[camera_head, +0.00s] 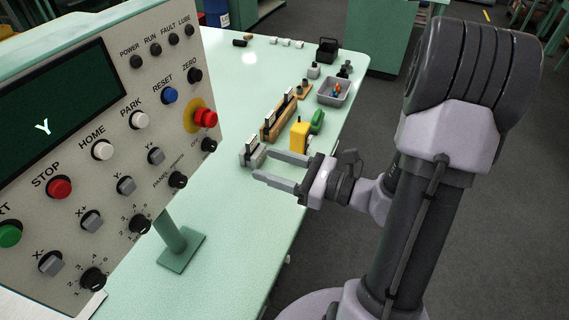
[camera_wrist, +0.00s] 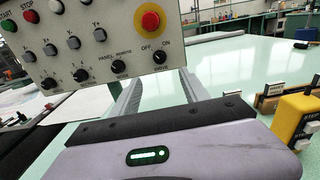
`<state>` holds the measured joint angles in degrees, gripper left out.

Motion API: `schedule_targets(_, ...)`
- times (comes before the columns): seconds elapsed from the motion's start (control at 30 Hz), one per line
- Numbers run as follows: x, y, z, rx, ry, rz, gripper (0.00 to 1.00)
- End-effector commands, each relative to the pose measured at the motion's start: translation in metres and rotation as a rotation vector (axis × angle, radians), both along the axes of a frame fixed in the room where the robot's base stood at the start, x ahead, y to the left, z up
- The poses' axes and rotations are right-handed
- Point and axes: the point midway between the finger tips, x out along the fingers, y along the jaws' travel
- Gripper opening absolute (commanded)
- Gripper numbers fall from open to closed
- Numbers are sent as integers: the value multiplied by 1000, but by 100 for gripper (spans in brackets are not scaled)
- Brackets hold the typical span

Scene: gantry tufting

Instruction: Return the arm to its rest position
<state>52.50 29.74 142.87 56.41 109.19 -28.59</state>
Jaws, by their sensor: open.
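My gripper (camera_head: 262,167) is open and empty in the head view. Its two grey fingers point left, over the right edge of the pale green table (camera_head: 232,215), with a gap between them. In the wrist view the fingers of my gripper (camera_wrist: 154,88) stretch away from the camera toward the table, apart, with nothing between them. My arm (camera_head: 420,210) stands at the right of the head view, bent, with its wrist reaching left to the gripper. In the head view the far finger is close to a small grey block (camera_head: 251,152); I cannot tell whether they touch.
A control panel (camera_head: 105,130) with buttons and knobs fills the left. Near the gripper are a yellow device (camera_head: 299,137), a green item (camera_head: 317,121) and a wooden holder (camera_head: 270,130). A grey bin (camera_head: 344,91) lies beyond. Open floor (camera_head: 510,230) is at the right.

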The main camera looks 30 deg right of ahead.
Motion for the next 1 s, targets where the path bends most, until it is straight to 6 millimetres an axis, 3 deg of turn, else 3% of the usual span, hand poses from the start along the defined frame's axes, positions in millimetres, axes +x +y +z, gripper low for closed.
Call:
schedule_targets(0.2, -26, -19, 1, 1, 1, -1, 53)
schedule_targets(0.67, -28, -19, 0, -2, 0, 5, 53)
schedule_targets(0.77, -31, 5, 6, -69, -1, 100, 53)
schedule_targets(0.83, -44, 49, 13, -206, -4, 283, 53)
schedule_targets(0.9, -74, 102, 16, -446, -15, 551, 53)
schedule_targets(1.0, -125, 139, 8, -880, -74, 890, 53)
